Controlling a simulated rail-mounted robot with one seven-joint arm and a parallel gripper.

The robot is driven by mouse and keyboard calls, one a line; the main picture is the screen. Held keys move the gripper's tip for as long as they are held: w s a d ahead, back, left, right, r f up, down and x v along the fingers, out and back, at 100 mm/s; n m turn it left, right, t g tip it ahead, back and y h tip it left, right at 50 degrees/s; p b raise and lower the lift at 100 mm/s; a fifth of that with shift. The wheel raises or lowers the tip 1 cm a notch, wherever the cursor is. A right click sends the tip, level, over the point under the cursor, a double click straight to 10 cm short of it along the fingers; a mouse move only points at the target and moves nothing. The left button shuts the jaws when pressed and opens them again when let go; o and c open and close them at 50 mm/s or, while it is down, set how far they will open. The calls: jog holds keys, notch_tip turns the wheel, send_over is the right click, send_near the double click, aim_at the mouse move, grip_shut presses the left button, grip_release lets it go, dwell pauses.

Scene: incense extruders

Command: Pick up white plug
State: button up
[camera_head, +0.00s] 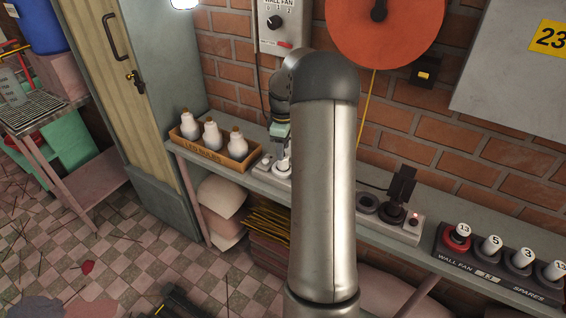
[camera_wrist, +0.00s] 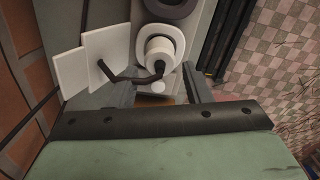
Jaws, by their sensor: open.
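The white plug (camera_head: 282,165) sits in the left part of a pale socket strip on the shelf in the head view. In the wrist view the white plug (camera_wrist: 160,54) is round, seated in a white-rimmed socket, with a short black cable bending from it to the left. My gripper (camera_head: 281,142) is just above the plug in the head view. In the wrist view my gripper (camera_wrist: 160,92) is open, its two grey fingers apart, with the plug ahead between them. I cannot tell whether a finger touches it. My arm hides the middle of the strip.
A box of bulbs (camera_head: 214,146) stands left of the plug. A black plug (camera_head: 396,202) stands in the strip's right part. A spares tray (camera_head: 495,270) is further right. Flat white pieces (camera_wrist: 72,72) lie left of the plug. The brick wall (camera_head: 400,119) is behind.

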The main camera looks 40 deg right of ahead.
aim_at(283, 163)
jog(key=shift+f+p, duration=0.5)
jog(key=shift+f, duration=2.15)
jog(key=c, duration=0.7)
jog(key=shift+c, duration=0.2)
